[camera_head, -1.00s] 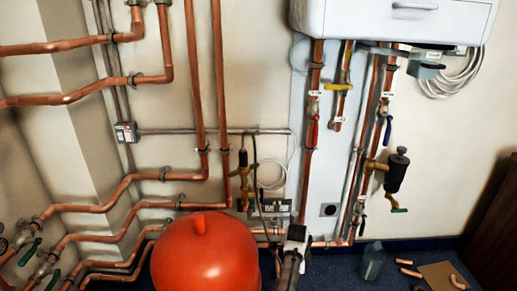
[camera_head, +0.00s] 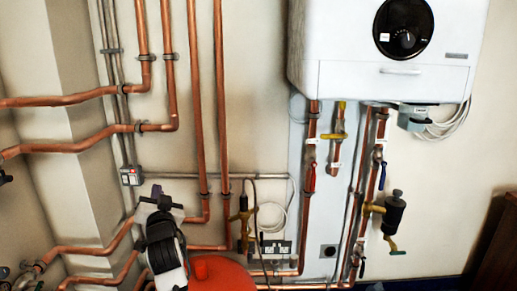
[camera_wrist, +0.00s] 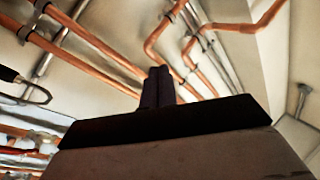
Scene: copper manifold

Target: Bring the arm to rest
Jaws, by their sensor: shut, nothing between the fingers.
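My gripper (camera_head: 157,192) is at the lower left in the head view, at the end of my black and white wrist. It is raised in front of the copper pipes, above and left of the red tank (camera_head: 218,272). In the wrist view the two dark fingers of my gripper (camera_wrist: 158,72) lie side by side, shut, with nothing between them. Whether it touches the pipes cannot be told, but nothing is held.
Copper pipes (camera_head: 199,100) run up and across the wall behind my gripper. A white boiler (camera_head: 335,50) hangs at the upper right, with valves below it. A small switch box (camera_head: 131,176) is on the wall near my gripper. A dark wooden piece (camera_head: 495,245) stands at far right.

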